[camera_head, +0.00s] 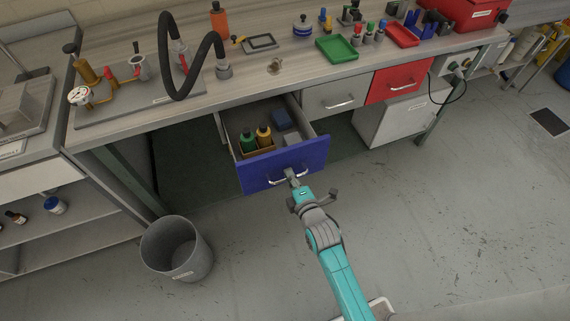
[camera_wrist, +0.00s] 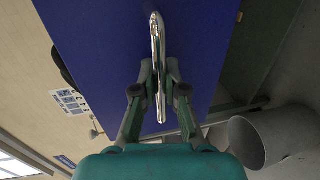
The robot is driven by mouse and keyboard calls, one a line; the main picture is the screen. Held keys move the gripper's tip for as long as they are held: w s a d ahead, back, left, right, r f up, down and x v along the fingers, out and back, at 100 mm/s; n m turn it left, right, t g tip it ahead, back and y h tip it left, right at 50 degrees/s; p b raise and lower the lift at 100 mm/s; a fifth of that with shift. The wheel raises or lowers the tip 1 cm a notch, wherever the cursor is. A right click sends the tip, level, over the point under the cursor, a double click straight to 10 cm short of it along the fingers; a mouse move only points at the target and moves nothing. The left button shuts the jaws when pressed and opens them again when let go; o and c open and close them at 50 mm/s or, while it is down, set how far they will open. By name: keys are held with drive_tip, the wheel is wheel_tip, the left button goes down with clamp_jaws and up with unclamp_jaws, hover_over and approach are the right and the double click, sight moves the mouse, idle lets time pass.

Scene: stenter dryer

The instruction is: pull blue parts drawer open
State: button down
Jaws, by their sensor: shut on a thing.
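The blue parts drawer (camera_head: 252,172) stands pulled out from under the workbench, with its inside showing from above in the head view. In it are a green bottle and an orange-yellow bottle in a small tray, and a blue item behind. Its metal handle (camera_head: 270,181) is on the blue front, which also fills much of the wrist view (camera_wrist: 105,50). My gripper (camera_head: 291,177) is at the handle. In the wrist view its fingers (camera_wrist: 158,85) are on both sides of the shiny handle bar (camera_wrist: 156,40), shut on it.
A grey waste bin (camera_head: 178,250) stands on the floor left of the drawer. A grey drawer (camera_head: 336,97) and a red drawer (camera_head: 398,83) to the right are closed. A white cabinet (camera_head: 400,115) stands under the bench.

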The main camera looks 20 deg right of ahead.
drive_tip(key=shift+f+v, duration=0.2)
drive_tip(key=shift+v, duration=0.75)
drive_tip(key=shift+f+v, duration=0.2)
drive_tip(key=shift+v, duration=0.75)
drive_tip(key=shift+s, duration=0.1)
drive_tip(key=c, duration=1.2)
unclamp_jaws()
drive_tip(key=v, duration=1.2)
